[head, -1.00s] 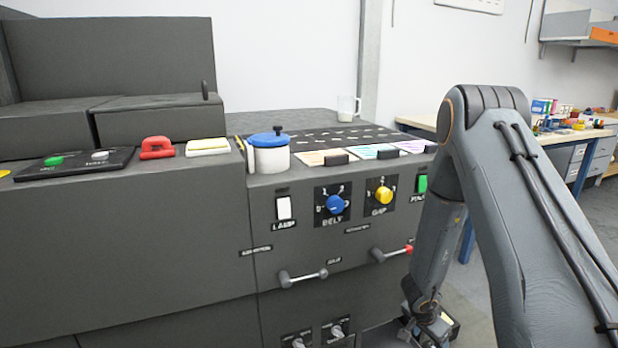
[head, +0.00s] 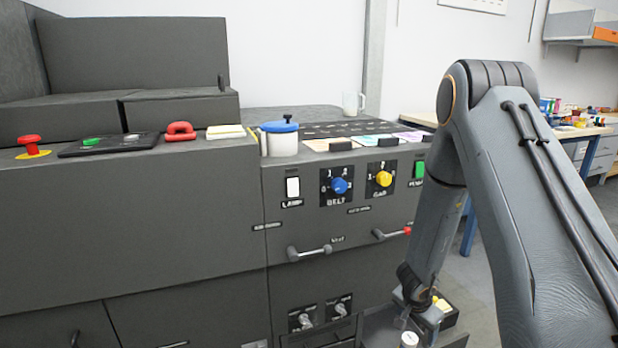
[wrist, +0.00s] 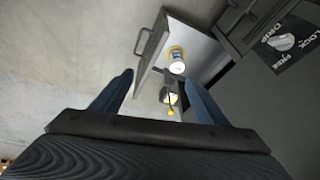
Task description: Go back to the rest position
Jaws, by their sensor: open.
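My gripper (wrist: 158,88) is open and empty in the wrist view, with its two dark blue fingers spread apart. It points down toward an open grey drawer (wrist: 203,50), which holds a white can with a yellow and blue label (wrist: 176,62). The can appears between and beyond the fingertips, apart from them. A small dark object with a yellow part (wrist: 170,98) lies near the can. In the head view my arm reaches down at the right, beside the machine front. The fingers are too small to make out there.
The dark machine (head: 150,215) fills the left and middle, with a blue knob (head: 339,185), a yellow knob (head: 383,178) and lever handles (head: 308,252). A blue-lidded pot (head: 280,138) stands on top. A workbench (head: 570,133) stands behind at right; open floor lies right of the machine.

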